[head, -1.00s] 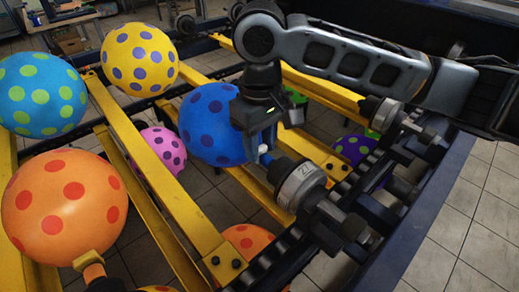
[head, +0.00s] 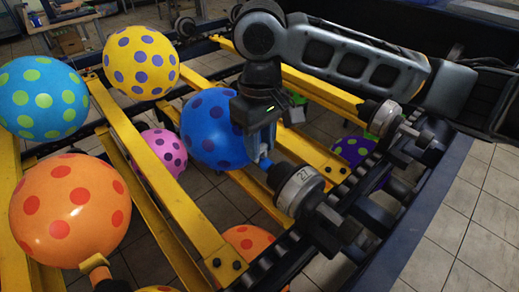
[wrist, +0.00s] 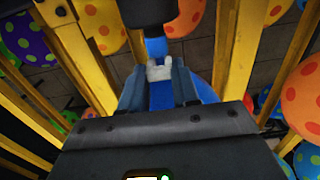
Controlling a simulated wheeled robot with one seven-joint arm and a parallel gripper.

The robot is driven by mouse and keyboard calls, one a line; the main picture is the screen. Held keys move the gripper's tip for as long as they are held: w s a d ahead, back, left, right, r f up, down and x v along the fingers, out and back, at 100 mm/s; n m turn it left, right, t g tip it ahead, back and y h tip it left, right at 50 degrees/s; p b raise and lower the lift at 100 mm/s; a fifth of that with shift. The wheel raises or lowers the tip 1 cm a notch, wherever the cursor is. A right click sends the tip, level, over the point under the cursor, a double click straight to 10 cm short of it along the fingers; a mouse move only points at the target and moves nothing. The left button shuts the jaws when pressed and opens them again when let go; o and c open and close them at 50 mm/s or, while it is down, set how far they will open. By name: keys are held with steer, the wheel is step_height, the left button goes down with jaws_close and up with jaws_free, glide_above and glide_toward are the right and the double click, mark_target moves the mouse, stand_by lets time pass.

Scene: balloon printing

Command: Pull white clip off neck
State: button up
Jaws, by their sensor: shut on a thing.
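The blue balloon with dark blue spots (head: 209,128) sits at the middle of the head view, its neck toward a round holder (head: 297,187) marked 27. My gripper (head: 262,148) comes down beside the balloon and is shut on the white clip. In the wrist view the white clip (wrist: 160,70) lies between the fingertips of my gripper (wrist: 159,82), with the blue neck (wrist: 155,48) running to the dark holder (wrist: 150,10). The fingers hide part of the neck and balloon.
Orange (head: 70,210), yellow (head: 140,58), teal (head: 42,97) and pink (head: 158,152) spotted balloons surround the yellow bars (head: 165,165). The dark chain rail (head: 275,260) with holders runs along the right. Tiled floor lies beyond it.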

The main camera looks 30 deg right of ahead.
steer(key=shift+r+p, duration=3.9)
steer(key=shift+r, duration=0.35)
steer(key=shift+f, duration=0.1)
